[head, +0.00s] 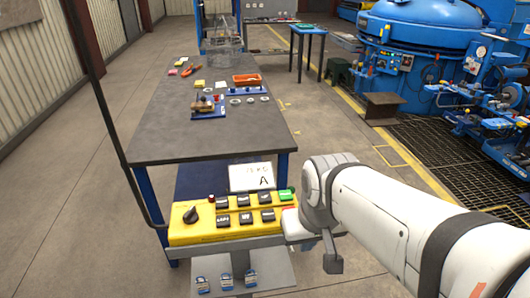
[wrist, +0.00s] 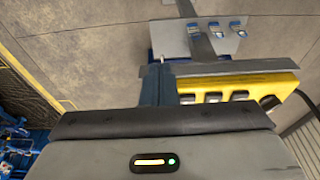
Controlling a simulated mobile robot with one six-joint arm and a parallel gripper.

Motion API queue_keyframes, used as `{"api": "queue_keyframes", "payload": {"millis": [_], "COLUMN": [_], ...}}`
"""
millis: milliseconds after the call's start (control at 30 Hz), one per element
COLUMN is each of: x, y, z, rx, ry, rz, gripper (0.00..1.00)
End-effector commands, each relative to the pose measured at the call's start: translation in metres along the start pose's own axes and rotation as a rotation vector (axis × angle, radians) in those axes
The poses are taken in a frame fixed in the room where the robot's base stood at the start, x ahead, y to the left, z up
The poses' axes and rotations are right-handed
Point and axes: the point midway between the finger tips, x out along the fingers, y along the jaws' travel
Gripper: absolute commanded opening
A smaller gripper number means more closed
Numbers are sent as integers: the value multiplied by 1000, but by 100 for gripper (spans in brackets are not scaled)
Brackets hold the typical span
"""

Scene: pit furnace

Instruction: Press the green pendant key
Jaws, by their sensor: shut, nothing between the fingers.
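The yellow pendant box (head: 180,234) sits on a grey bracket at the near end of the long table. Its green key (head: 286,194) is at the box's far right corner in the head view, close beside my wrist. In the wrist view the pendant (wrist: 245,82) shows on the right, and the green key is hidden there. My gripper (wrist: 159,74) is shut and empty. Its fingers overlap the pendant's end in the wrist view; I cannot tell whether they touch the box or the key. In the head view the fingertips are not clearly visible.
The pendant also carries several black keys (head: 245,217), a rotary knob (head: 191,215) and a red button (head: 211,198). A white card (head: 250,177) stands behind it. The dark table (head: 180,135) holds small parts. Padlocks (head: 226,281) hang on the plate below.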

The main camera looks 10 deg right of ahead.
Motion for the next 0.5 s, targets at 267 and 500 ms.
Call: {"api": "queue_keyframes", "payload": {"millis": [267, 500], "x": [-1, -15], "y": [-2, -18], "z": [-2, -45], "rx": [16, 367], "ry": [-4, -62], "rz": [-11, -224], "gripper": [0, 0]}}
